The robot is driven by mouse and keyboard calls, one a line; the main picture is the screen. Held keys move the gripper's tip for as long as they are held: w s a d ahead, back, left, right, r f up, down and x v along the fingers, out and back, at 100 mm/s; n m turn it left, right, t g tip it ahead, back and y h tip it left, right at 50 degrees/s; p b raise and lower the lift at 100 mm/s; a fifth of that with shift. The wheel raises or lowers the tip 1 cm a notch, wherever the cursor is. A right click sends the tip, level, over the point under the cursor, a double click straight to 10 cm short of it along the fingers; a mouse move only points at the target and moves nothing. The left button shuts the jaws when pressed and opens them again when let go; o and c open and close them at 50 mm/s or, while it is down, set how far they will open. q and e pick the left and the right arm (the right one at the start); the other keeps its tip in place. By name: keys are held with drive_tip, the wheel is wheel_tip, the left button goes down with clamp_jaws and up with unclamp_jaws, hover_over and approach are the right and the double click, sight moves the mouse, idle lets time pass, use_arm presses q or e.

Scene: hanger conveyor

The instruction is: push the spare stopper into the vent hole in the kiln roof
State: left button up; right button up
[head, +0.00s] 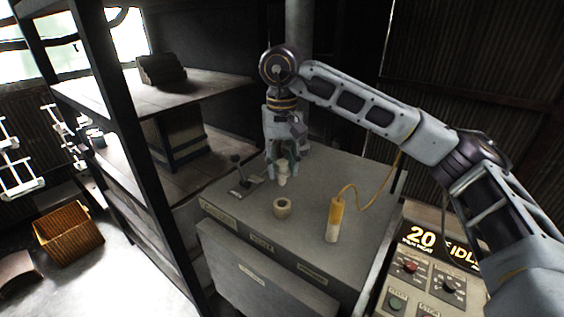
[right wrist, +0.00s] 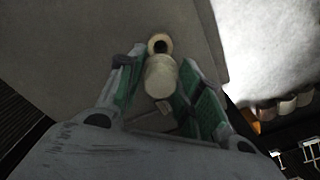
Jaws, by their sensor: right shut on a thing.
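The kiln roof (head: 240,205) is a grey flat top in the middle of the head view. The vent hole (head: 282,207) sits in a pale raised ring on it, and its dark opening also shows in the right wrist view (right wrist: 158,43). My right gripper (head: 283,174) is shut on the pale stopper (head: 282,181) and holds it above the roof, behind the ring in the head view. The left gripper is not in view.
A small lever (head: 239,180) stands to the left. A control panel (head: 432,265) reading "20" and "IDLE" is at the lower right. Dark shelving (head: 170,85) stands left.

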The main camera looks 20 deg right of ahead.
sight(282, 185)
drive_tip(key=shift+f+b, duration=0.85)
drive_tip(key=shift+f, duration=0.95)
drive_tip(key=shift+f+b, duration=0.65)
drive_tip(key=shift+f, duration=0.15)
drive_tip(key=shift+f+b, duration=1.9)
drive_tip(key=shift+f, duration=0.35)
idle(2.8)
drive_tip(key=o, duration=0.7)
